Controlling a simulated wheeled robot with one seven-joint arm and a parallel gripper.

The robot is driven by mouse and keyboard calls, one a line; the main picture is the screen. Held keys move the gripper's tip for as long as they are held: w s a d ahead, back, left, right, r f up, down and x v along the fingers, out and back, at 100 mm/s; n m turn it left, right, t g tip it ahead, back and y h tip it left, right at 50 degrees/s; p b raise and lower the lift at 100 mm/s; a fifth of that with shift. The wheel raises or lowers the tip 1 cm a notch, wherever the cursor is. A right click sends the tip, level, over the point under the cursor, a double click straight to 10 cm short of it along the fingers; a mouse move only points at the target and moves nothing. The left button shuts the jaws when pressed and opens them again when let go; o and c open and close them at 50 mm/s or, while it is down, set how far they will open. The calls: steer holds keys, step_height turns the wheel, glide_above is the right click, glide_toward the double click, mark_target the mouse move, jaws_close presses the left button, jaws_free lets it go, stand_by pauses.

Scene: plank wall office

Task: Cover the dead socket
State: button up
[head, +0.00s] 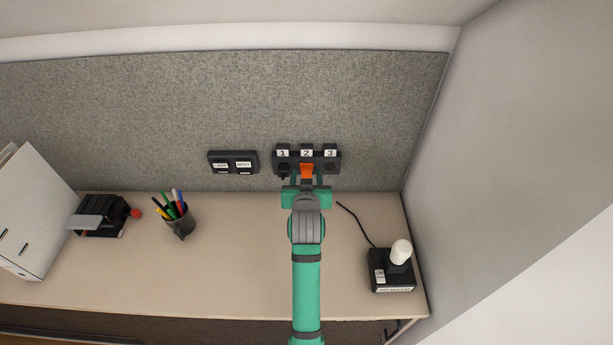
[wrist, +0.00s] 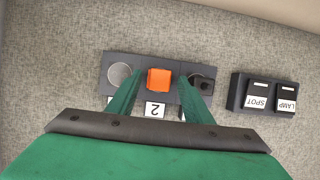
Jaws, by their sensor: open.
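A dark socket strip (head: 293,157) with labels 1, 2 and 3 is fixed to the grey fabric panel. An orange cover (head: 307,170) sits at socket 2; the wrist view shows this cover (wrist: 159,79) face-on above the label 2. A black plug (head: 284,170) is in socket 1, also visible in the wrist view (wrist: 203,84). Socket 3 (wrist: 120,74) shows a bare round face. My gripper (head: 306,184) is in front of socket 2. In the wrist view its green fingers (wrist: 159,90) are open, one on each side of the orange cover, not closed on it.
A switch box (head: 233,162) labelled LAMP and SPOT is left of the strip. On the desk (head: 240,270) stand a pen cup (head: 180,223), a black device (head: 103,216), a white binder (head: 28,215) and a corded lamp (head: 391,268).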

steer(key=v, duration=1)
steer(key=shift+s+r, duration=0.2)
steer(key=shift+s, duration=0.1)
steer(key=shift+t, duration=0.4)
steer(key=s+f, duration=0.4)
steer(key=s, duration=0.2)
steer(key=s+f, duration=0.5)
steer(key=s, duration=0.2)
steer(key=s+f, duration=0.4)
steer(key=s, duration=0.3)
steer(key=shift+s+f, duration=0.1)
steer(key=shift+f, duration=0.05)
steer(key=s+r+t, duration=0.1)
steer(key=s+r, duration=0.2)
steer(key=s, duration=1.7)
steer(key=shift+s+r, duration=0.25)
steer(key=shift+s, duration=0.15)
